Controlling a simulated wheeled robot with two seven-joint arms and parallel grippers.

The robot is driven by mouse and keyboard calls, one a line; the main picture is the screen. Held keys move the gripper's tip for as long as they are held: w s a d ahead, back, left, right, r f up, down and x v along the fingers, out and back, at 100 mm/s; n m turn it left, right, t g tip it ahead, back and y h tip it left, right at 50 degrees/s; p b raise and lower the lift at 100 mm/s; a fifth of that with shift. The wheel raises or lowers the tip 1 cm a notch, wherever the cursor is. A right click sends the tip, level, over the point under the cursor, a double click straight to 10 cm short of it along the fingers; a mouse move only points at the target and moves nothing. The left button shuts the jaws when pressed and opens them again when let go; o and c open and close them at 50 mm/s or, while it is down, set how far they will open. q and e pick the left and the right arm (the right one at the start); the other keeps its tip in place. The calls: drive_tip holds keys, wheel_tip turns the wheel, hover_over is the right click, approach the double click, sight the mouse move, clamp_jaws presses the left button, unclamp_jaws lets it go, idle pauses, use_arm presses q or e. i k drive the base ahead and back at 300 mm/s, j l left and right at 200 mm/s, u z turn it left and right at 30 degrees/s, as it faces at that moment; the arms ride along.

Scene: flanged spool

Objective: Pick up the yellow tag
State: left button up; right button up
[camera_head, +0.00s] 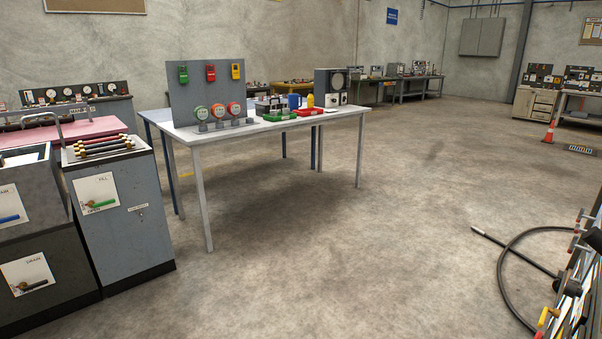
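A small yellow tag-like item (236,71) hangs at the right end of a row on an upright grey panel (205,100). The panel stands on a white-topped table (290,128) ahead of me, left of centre. A red item (210,73) and a green item (183,74) of similar shape hang to its left. They are too small to make out in detail. Neither of my grippers shows in this view.
Green and red trays and a yellow bottle (310,101) are on the table. Grey cabinets (118,200) stand at near left. A black hose (503,262) lies at right. The middle floor is clear.

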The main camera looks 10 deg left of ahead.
sight(235, 73)
drive_tip(key=i+u, duration=0.25)
drive_tip(key=i, duration=2.9)
